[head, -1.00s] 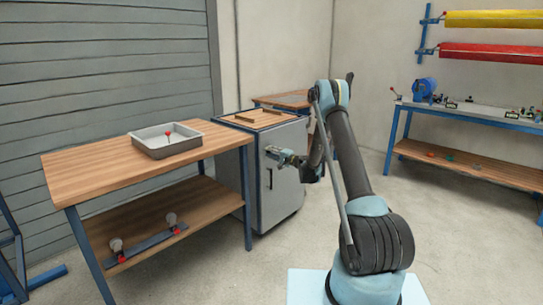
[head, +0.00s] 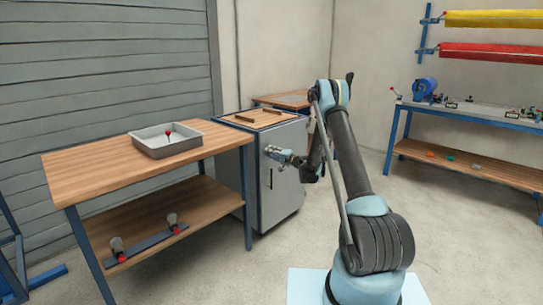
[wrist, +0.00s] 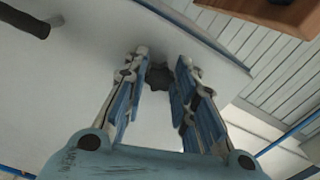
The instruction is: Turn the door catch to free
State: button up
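A dark, lobed knob, which looks like the door catch (wrist: 160,76), sits on the pale grey cabinet door (wrist: 85,75). In the wrist view it lies between the tips of my gripper (wrist: 161,64). The two blue fingers stand apart, one on each side of the knob; firm contact is not visible. In the head view my gripper (head: 278,154) is at the front of the grey cabinet (head: 285,200), near the door's upper part. The catch is hidden there by my gripper.
A dark door handle (head: 271,179) is below my gripper. A wooden bench (head: 95,172) with a grey tray (head: 150,151) stands to the left. Another bench (head: 500,120) stands at the right wall. The floor in front is clear.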

jog(key=o, duration=0.4)
jog(key=shift+f, duration=0.2)
jog(key=shift+r, duration=0.1)
jog(key=v, duration=1.2)
